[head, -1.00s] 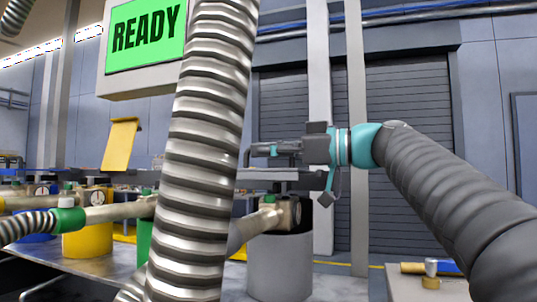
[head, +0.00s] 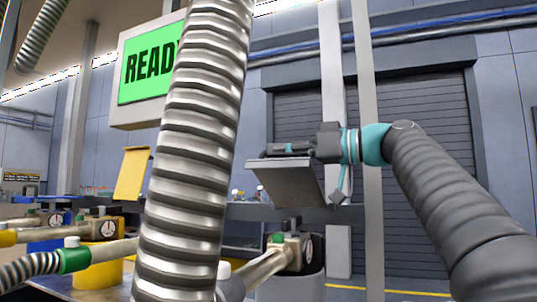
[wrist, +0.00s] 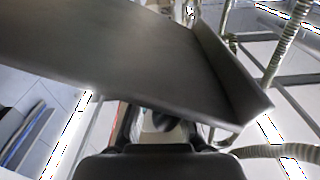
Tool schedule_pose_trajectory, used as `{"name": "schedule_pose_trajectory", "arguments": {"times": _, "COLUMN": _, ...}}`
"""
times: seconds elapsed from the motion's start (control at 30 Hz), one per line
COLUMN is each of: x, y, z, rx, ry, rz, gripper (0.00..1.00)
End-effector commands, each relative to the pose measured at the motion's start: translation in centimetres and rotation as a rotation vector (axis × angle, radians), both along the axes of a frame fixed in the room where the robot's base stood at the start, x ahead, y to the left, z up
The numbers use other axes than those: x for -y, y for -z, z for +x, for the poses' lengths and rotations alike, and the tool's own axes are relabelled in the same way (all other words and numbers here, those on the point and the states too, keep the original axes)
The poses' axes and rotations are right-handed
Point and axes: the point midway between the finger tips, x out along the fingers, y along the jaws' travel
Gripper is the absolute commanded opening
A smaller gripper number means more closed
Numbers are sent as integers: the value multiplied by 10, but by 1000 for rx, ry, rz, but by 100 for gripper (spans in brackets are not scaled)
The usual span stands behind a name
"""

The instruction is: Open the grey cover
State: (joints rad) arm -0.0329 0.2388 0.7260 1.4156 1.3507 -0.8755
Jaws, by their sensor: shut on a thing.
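The grey cover (head: 288,181) is a flat plate, tilted, with its broad face showing in the head view. My gripper (head: 285,150) is at its upper edge, shut on it. In the wrist view the grey cover (wrist: 120,50) fills the upper part as a dark panel with a bent lip at the right. My gripper (wrist: 160,135) shows at the bottom against it; its fingertips are mostly hidden. Below the cover stands a grey container (head: 310,286) with a brass fitting and gauge (head: 300,248).
A thick ribbed metal hose (head: 195,150) crosses the head view and hides part of the bench. A yellow cover (head: 131,174) stands tilted up at the left. A green READY screen (head: 145,72) hangs above. Pipes with gauges (head: 109,228) fill the lower left.

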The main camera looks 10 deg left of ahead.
Motion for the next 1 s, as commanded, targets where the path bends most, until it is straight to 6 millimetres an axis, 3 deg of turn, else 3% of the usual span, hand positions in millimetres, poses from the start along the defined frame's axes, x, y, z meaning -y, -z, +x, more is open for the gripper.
{"name": "schedule_pose_trajectory", "arguments": {"times": 0.4, "x": 4, "y": -1, "z": 2, "rx": -8, "ry": 6, "rz": 1, "gripper": 0}}
{"name": "schedule_pose_trajectory", "arguments": {"times": 0.43, "x": 3, "y": -1, "z": 2, "rx": -8, "ry": 6, "rz": 1, "gripper": 17}}
{"name": "schedule_pose_trajectory", "arguments": {"times": 0.5, "x": 3, "y": -1, "z": 2, "rx": -8, "ry": 5, "rz": 2, "gripper": 34}}
{"name": "schedule_pose_trajectory", "arguments": {"times": 0.53, "x": 3, "y": -1, "z": 2, "rx": -8, "ry": 5, "rz": 2, "gripper": 37}}
{"name": "schedule_pose_trajectory", "arguments": {"times": 0.83, "x": 3, "y": -1, "z": 2, "rx": -8, "ry": 3, "rz": 2, "gripper": 37}}
{"name": "schedule_pose_trajectory", "arguments": {"times": 1.0, "x": 16, "y": -1, "z": -2, "rx": -8, "ry": 6, "rz": 2, "gripper": 37}}
